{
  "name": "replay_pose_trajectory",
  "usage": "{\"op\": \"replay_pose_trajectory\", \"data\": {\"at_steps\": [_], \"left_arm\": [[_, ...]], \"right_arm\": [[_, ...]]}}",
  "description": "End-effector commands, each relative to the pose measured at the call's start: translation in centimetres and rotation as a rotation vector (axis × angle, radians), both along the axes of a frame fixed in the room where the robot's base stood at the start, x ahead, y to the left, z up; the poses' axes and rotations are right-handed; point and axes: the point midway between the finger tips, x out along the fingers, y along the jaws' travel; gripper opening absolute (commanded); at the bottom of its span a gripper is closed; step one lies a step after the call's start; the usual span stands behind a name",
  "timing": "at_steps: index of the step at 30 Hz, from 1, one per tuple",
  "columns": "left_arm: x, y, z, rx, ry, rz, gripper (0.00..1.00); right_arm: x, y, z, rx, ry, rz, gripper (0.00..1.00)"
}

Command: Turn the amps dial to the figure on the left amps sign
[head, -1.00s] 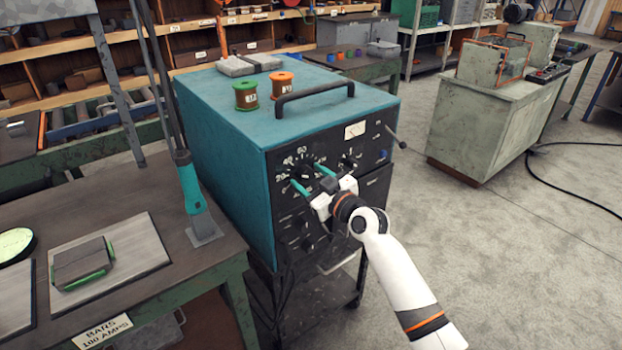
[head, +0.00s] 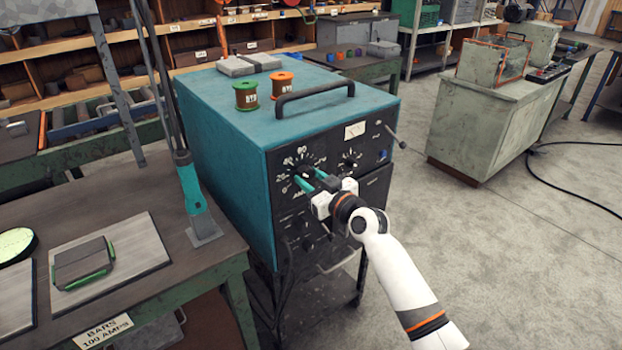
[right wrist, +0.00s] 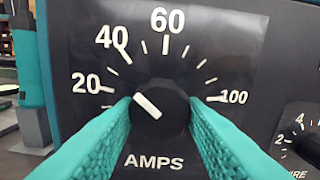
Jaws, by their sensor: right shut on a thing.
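The amps dial (right wrist: 160,110) is a round black knob with a white pointer line on the welder's dark front panel. The pointer aims up and left, between 20 and 40 on a scale reaching 100. My right gripper (head: 311,181) is shut on the dial, its green fingers on either side of the knob; they also show in the right wrist view (right wrist: 160,120). The left amps sign (head: 103,332) reads "BARS 100 AMPS" and hangs on the front edge of the left table. My left gripper is not in view.
The teal welder (head: 225,140) stands on a cart, with two wire spools (head: 246,96) and a black handle (head: 315,98) on top. A smaller dial (head: 349,160) sits right of the amps dial. The left table (head: 170,280) carries plates and bars.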

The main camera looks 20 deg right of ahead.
Motion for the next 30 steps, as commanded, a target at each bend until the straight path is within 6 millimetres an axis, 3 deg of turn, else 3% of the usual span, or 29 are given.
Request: {"op": "replay_pose_trajectory", "data": {"at_steps": [18,30], "left_arm": [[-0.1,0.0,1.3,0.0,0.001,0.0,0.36],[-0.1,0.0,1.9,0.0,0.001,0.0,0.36]], "right_arm": [[-0.1,0.1,0.0,0.53,0.196,0.0,0.14],[-0.1,0.2,0.0,0.761,0.278,0.0,0.14]]}}
